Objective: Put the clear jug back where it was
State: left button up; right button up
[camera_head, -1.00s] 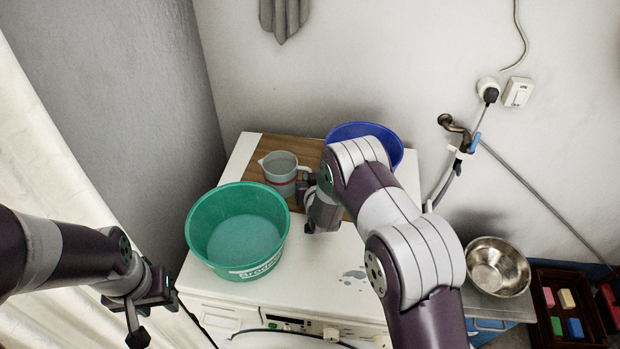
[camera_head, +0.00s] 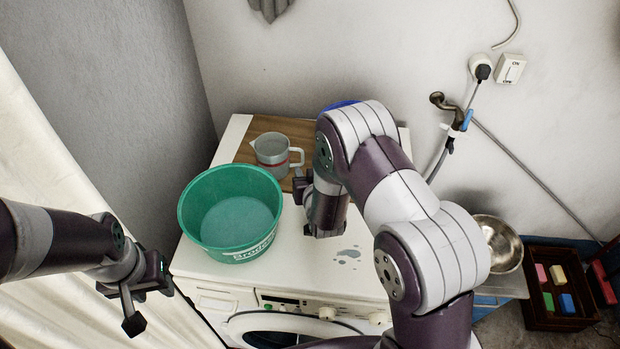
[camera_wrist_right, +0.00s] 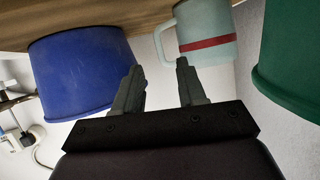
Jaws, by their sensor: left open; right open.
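The clear jug (camera_head: 271,150), with a red band and a handle on its right, stands upright on the brown wooden board (camera_head: 244,152) on top of the white washing machine. In the right wrist view the jug (camera_wrist_right: 207,33) is just beyond the fingers. My right gripper (camera_head: 300,186) is open and empty, in front of and to the right of the jug and apart from its handle; its two fingers (camera_wrist_right: 158,84) show spread in the right wrist view. My left gripper (camera_head: 128,300) is open and empty at the lower left, away from the machine.
A green basin (camera_head: 215,250) stands left of my right gripper. A blue tub (camera_wrist_right: 80,70) stands behind my right arm, mostly hidden in the head view. A metal bowl (camera_head: 503,243) and a dark crate (camera_head: 538,318) with coloured blocks are at the right. A tap (camera_head: 445,102) is on the wall.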

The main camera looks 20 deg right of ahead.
jog(key=s+r+g, duration=0.2)
jog(key=s+g, duration=0.2)
jog(key=s, duration=0.4)
jog(key=s+d+r+n+g, duration=0.1)
jog(key=s+r+g, duration=0.2)
jog(key=s, duration=0.5)
jog(key=s+d+r+n+g+y, duration=0.1)
jog(key=s+r+g, duration=0.2)
jog(key=s, duration=0.6)
jog(key=shift+r+g, duration=0.2)
jog(key=shift+g, duration=0.8)
